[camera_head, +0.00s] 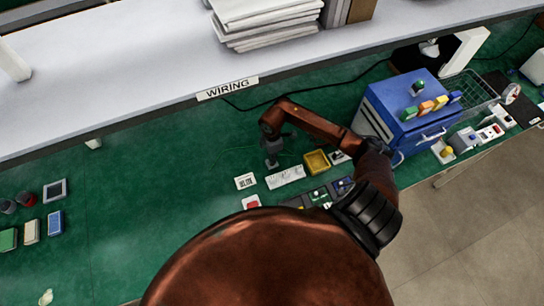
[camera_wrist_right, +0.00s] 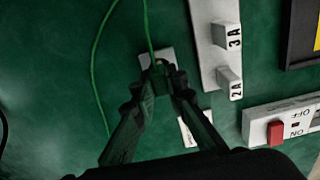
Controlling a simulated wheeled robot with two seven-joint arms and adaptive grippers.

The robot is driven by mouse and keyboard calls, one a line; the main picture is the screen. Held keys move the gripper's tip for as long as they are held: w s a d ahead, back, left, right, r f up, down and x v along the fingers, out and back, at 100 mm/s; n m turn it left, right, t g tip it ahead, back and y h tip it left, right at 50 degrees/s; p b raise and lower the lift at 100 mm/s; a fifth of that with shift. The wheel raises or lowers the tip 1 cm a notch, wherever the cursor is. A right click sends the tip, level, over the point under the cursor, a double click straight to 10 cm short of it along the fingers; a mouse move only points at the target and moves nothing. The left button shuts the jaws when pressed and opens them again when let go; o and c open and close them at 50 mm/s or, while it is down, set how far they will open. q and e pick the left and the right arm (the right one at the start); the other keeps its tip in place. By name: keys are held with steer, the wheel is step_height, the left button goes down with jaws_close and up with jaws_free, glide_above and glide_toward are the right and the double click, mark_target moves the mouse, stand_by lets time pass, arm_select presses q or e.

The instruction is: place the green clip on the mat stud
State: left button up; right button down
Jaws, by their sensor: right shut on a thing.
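My right gripper (camera_head: 271,160) is low over the green bench mat (camera_head: 150,215). In the right wrist view my right gripper (camera_wrist_right: 160,85) has its fingertips closed on the small green clip (camera_wrist_right: 158,65). A green wire (camera_wrist_right: 147,25) runs up from the clip and curves to the left. A small white plate (camera_wrist_right: 145,59) lies right behind the clip. The fingertips cover part of it, so I cannot see the stud or tell whether the clip touches it. My left gripper is not in view.
Beside the clip is a white strip (camera_wrist_right: 205,45) with blocks marked 2A and 3A. A switch with a red rocker (camera_wrist_right: 275,132) is at lower right. The mat on the left is mostly clear.

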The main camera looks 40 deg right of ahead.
steer(key=shift+f, duration=0.1)
steer(key=c, duration=1.9)
jaws_free()
steer(key=shift+c, duration=0.2)
step_height(320, 180, up, 12)
steer(key=shift+b, duration=0.4)
